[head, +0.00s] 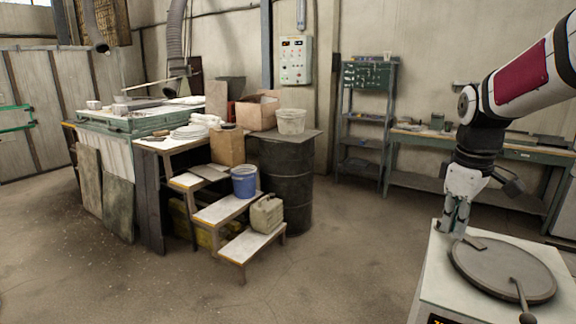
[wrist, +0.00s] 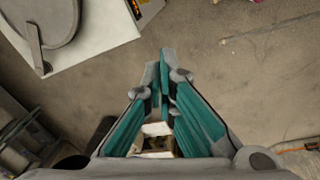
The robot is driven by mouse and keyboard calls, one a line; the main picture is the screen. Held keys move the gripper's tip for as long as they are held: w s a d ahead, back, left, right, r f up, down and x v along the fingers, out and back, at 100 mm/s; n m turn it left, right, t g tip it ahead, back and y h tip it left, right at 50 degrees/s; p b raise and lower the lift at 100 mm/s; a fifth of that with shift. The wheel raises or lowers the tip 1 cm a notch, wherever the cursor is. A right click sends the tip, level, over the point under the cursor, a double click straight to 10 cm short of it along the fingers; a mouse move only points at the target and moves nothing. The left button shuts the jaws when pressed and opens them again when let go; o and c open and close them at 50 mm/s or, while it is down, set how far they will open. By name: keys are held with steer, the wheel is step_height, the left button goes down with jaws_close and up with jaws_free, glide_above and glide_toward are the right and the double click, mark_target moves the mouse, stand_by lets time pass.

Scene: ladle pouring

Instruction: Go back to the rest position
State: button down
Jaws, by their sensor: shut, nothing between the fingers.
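My gripper (head: 452,226) hangs at the end of my arm on the right of the head view, fingers pointing down. It shows near the back left corner of a white-topped cabinet (head: 448,272). In the wrist view my gripper (wrist: 163,62) has its teal-sided fingers close together, with nothing held at the tips. Bare concrete floor (wrist: 215,65) lies behind the tips there. A grey round lid (head: 500,266) with a dark handle lies on the cabinet, to the right of the fingers. The lid also shows at the wrist view's upper left (wrist: 62,18). I see no ladle.
A wooden step stand (head: 225,208) holds a blue bucket (head: 244,181) and a canister (head: 267,214). A dark drum (head: 287,185) carries a pale bucket (head: 291,121). Shelves (head: 362,142) and a workbench (head: 420,185) stand at the back. Open floor (head: 345,240) lies between.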

steer(key=s+a+r+m+t, duration=0.1)
steer(key=s+a+m+t, duration=0.1)
steer(key=s+a, duration=0.6)
steer(key=s+a+r+m+t, duration=0.1)
steer(key=s+a+m, duration=0.3)
steer(key=s+a, duration=0.4)
steer(key=shift+s+a+r+m+t+y, duration=0.15)
steer(key=shift+s+r+m+t+y, duration=0.3)
steer(key=shift+s, duration=2.25)
steer(key=shift+f, duration=0.1)
